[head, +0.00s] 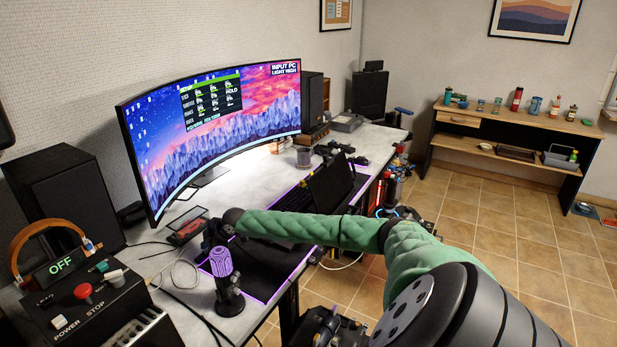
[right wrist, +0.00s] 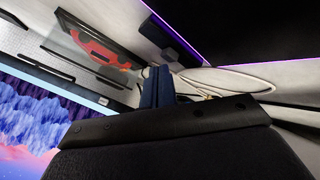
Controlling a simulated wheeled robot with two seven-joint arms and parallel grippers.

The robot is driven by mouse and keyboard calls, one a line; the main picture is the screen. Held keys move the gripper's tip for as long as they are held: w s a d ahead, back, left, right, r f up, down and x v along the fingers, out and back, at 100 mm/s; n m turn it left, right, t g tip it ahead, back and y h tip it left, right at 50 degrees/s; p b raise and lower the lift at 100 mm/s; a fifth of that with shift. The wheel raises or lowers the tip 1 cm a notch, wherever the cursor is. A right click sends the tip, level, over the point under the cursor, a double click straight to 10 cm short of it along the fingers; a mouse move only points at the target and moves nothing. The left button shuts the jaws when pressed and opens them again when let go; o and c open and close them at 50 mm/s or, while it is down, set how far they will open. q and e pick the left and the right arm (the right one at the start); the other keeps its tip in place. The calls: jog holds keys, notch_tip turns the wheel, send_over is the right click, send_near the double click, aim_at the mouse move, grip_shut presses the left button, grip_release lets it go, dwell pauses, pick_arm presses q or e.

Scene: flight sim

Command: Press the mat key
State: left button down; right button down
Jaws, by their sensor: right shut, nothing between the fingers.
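The black desk mat (head: 262,262) with a lit purple edge lies on the grey desk, partly hidden behind my right arm. In the right wrist view, the mat (right wrist: 255,25) fills the upper right, with its purple edge line. A small dark block (right wrist: 172,36) sits at that edge; I cannot tell for sure that it is the mat key. My right gripper (head: 212,238) is over the mat's left end, behind the purple microphone, small and dark in the head view. Its fingers (right wrist: 159,84) are shut and empty, pointing toward the block. Contact cannot be judged. My left gripper is not seen.
The purple microphone (head: 222,268) stands close to my right gripper. A small framed screen (head: 188,226) and loose cables lie beside it. The curved monitor (head: 215,125) stands behind. A switch box (head: 90,300) reading OFF is at the left. A dark panel (head: 328,185) stands beyond my arm.

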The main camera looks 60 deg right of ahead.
jog(key=shift+f, duration=0.4)
dwell(0.4)
jog(key=shift+r+p, duration=0.45)
jog(key=shift+r, duration=0.5)
jog(key=shift+r+p, duration=1.9)
jog(key=shift+r, duration=1.1)
